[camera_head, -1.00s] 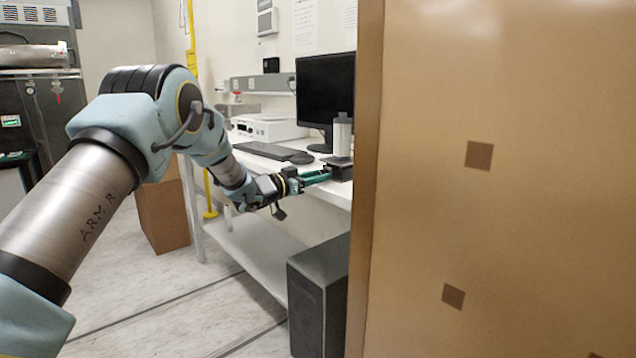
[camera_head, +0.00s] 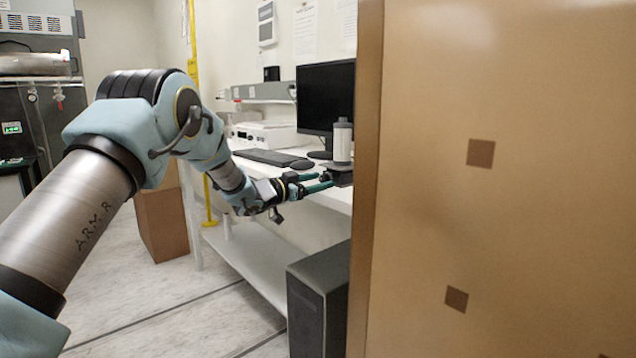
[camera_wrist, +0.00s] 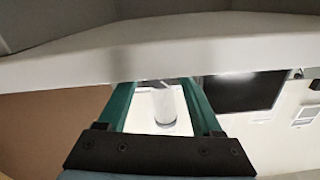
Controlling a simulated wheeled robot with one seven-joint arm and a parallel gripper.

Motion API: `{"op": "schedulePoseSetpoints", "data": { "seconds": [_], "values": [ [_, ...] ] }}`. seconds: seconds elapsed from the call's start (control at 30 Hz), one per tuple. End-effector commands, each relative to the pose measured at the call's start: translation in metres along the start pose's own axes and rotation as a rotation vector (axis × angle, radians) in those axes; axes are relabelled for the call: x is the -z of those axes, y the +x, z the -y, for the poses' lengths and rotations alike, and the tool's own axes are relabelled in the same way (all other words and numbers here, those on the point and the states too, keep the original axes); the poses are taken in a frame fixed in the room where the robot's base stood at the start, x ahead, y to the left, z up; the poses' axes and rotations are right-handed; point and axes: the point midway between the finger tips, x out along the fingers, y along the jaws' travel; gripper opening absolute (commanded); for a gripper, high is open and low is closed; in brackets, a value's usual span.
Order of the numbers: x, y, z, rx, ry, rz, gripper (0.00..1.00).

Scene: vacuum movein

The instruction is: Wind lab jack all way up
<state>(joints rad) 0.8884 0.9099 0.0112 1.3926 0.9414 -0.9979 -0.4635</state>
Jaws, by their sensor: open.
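The lab jack (camera_head: 340,169) is a low dark stand at the front edge of the white bench, partly cut off by the cardboard-coloured panel. A white bottle (camera_head: 343,142) stands upright on it. My gripper (camera_head: 329,181) is open, with its green fingers pointing at the jack's near left side. I cannot tell whether they touch it. The wrist view looks upside down; there the bottle (camera_wrist: 164,107) shows between the spread fingers (camera_wrist: 160,84). The jack's knob cannot be made out in either view.
A large brown panel (camera_head: 500,180) blocks the right side. The white bench (camera_head: 335,200) carries a monitor (camera_head: 325,95), a keyboard (camera_head: 270,157) and a mouse (camera_head: 301,164). A dark computer case (camera_head: 318,300) stands below. Floor left of it is clear.

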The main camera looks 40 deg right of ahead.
Motion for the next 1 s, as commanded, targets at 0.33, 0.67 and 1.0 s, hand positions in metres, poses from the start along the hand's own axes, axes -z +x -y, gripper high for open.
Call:
{"op": "schedulePoseSetpoints", "data": {
  "seconds": [0.33, 0.67, 1.0],
  "values": [
    [-0.002, -0.041, 0.001, 0.002, 0.0, 0.001, 0.67],
    [-0.001, -0.097, 0.001, 0.001, 0.0, 0.0, 0.67],
    [0.0, -0.108, 0.0, 0.0, 0.0, 0.0, 0.67]
  ]
}}
